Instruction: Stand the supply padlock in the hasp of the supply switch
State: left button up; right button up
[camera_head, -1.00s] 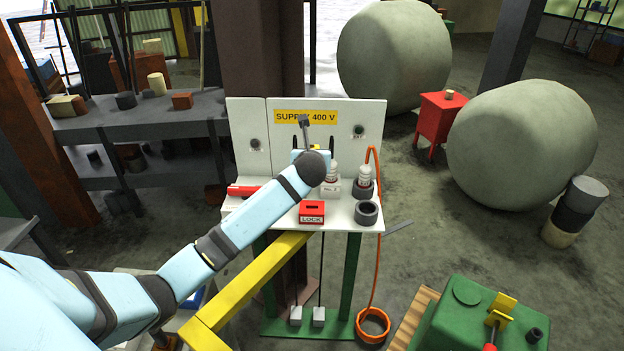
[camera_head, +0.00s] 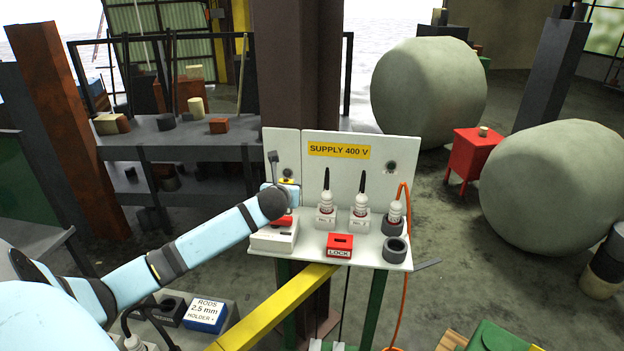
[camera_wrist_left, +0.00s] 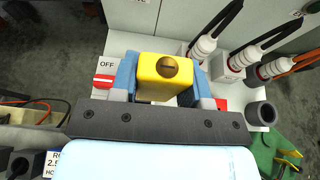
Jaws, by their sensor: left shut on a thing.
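The supply padlock (camera_wrist_left: 165,78) is a yellow block with a round brass disc. My left gripper (camera_wrist_left: 162,92) is shut on it, a blue finger on each side; a little yellow shows past the wrist in the head view (camera_head: 288,181). The shackle is hidden. The supply switch (camera_head: 273,239) is a pale box with a red handle at the table's left end. Its OFF label (camera_wrist_left: 106,64) and red handle (camera_wrist_left: 103,79) show left of the padlock in the wrist view. The gripper is over or near the switch; the gap is unclear. I cannot make out the hasp. My right gripper is out of view.
A red LOCK block (camera_head: 339,246) sits at the table's front edge. White plugs with black cables (camera_head: 326,208) and one with an orange cable (camera_head: 395,212) stand to the right, near a dark ring (camera_head: 395,250). The SUPPLY 400 V panel (camera_head: 345,170) rises behind.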

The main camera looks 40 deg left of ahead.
pick_arm(q)
jog(key=shift+s+a+f, duration=0.15)
jog(key=shift+s+a, duration=0.1)
jog(key=shift+a, duration=0.1)
jog(key=shift+r+p, duration=0.25)
jog(key=shift+p, duration=0.55)
notch_tip(320, 180, down, 4)
jog(key=shift+f+b, duration=0.1)
jog(key=shift+b, duration=0.85)
jog(key=shift+f, duration=0.6)
jog(key=shift+f+b, duration=0.4)
jog(key=shift+f, duration=0.05)
